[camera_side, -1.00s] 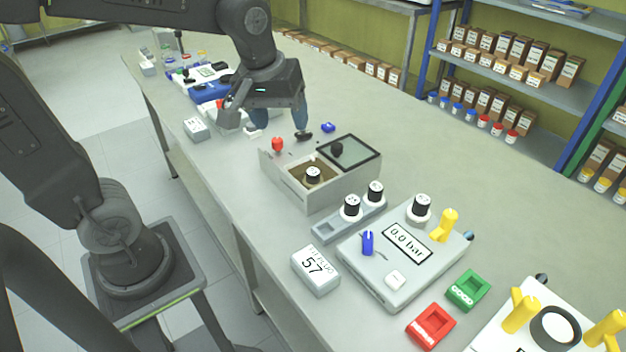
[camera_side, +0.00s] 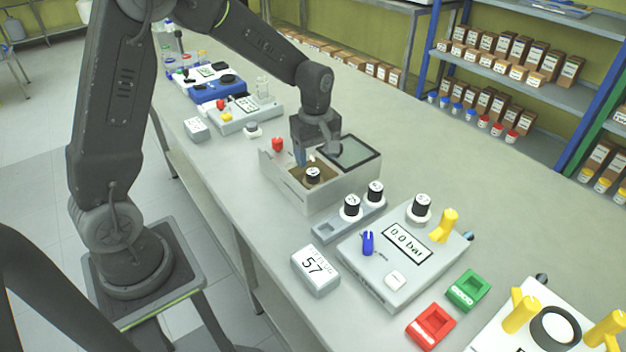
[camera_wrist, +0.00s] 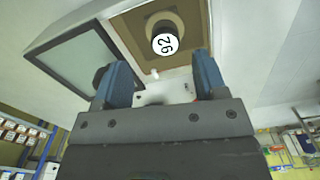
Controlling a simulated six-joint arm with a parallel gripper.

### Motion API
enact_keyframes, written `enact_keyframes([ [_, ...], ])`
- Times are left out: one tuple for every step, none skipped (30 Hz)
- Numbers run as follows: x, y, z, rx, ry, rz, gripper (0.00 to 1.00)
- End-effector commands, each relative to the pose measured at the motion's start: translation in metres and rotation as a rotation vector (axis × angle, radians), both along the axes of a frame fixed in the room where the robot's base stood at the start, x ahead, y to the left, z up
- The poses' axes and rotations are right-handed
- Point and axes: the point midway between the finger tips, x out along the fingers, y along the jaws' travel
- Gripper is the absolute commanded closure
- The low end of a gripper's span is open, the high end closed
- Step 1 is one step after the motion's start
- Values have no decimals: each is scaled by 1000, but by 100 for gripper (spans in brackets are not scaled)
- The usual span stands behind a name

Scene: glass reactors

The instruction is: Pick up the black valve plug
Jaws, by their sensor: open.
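My gripper (camera_side: 312,156) points down over the back part of the grey box. In the wrist view its two blue fingers (camera_wrist: 160,75) are spread apart, with no object clearly held between them. A small black piece shows at the glass lid, partly behind the left finger in the wrist view (camera_wrist: 98,78); I cannot tell whether it is the valve plug or the lid's knob. The spot on the table behind the box, where a black piece lay earlier, is hidden by my gripper in the side view.
The grey box (camera_side: 318,197) has a glass lid (camera_side: 354,152) and an open compartment holding a black-and-white vial (camera_side: 313,175). A red piece (camera_side: 277,144) is at the box's back left corner. A vial rack (camera_side: 328,233) and a pressure device (camera_side: 385,285) stand in front.

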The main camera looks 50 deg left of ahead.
Motion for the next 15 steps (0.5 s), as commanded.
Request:
enact_keyframes([
  [-1,0,-6,-1,3,-1,34],
  [-1,0,-9,-1,3,-1,34],
  [0,0,-11,0,1,-1,34],
  [0,0,-12,0,0,-1,34],
  [-1,0,-14,0,0,-1,34],
  [-1,0,-16,0,1,-1,34],
  [-2,0,-18,-1,2,-1,34],
  [-2,0,-22,-1,2,-1,34],
  [-4,0,-28,0,4,-1,34],
  [-5,0,-32,-1,5,-1,34],
  [-6,0,-37,0,4,-1,34],
  [-7,1,-43,0,4,-1,34],
  [-7,1,-48,0,4,-1,34],
  [-7,1,-52,0,4,-1,34],
  [-7,1,-56,0,3,-1,34],
])
